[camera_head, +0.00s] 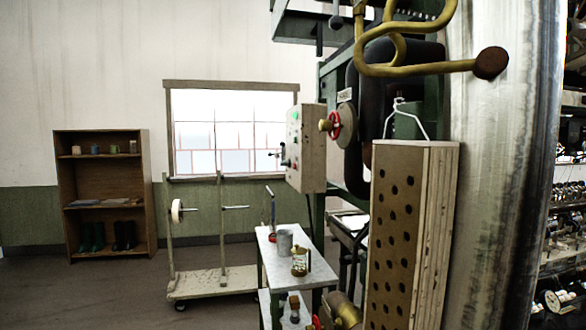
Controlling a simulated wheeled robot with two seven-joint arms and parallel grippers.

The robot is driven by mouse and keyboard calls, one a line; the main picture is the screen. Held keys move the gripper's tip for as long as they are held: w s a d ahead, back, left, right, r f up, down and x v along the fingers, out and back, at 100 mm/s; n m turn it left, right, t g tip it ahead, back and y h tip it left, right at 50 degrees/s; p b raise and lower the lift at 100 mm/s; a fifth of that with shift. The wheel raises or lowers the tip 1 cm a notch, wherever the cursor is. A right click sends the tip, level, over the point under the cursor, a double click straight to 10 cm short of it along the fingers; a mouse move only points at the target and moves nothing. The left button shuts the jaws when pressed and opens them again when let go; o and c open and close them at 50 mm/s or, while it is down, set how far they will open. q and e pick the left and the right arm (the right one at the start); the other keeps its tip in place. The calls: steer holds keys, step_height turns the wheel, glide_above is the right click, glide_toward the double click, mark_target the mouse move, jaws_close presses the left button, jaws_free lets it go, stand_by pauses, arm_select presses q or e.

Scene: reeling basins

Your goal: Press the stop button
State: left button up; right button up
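A grey-white control box (313,150) is mounted on the green machine frame right of the window. Its button face points left and is seen at a steep angle. Small coloured controls show on that face, and a lever-like part sticks out from it. I cannot tell which control is the stop button. Neither of my grippers is in view.
A red handwheel valve (335,125) is just right of the box. A white table (267,246) with a mug and jar stands below. A perforated wooden box (410,235) and a large metal cylinder (505,180) fill the right. A wheeled stand (213,282) is left; floor further left is clear.

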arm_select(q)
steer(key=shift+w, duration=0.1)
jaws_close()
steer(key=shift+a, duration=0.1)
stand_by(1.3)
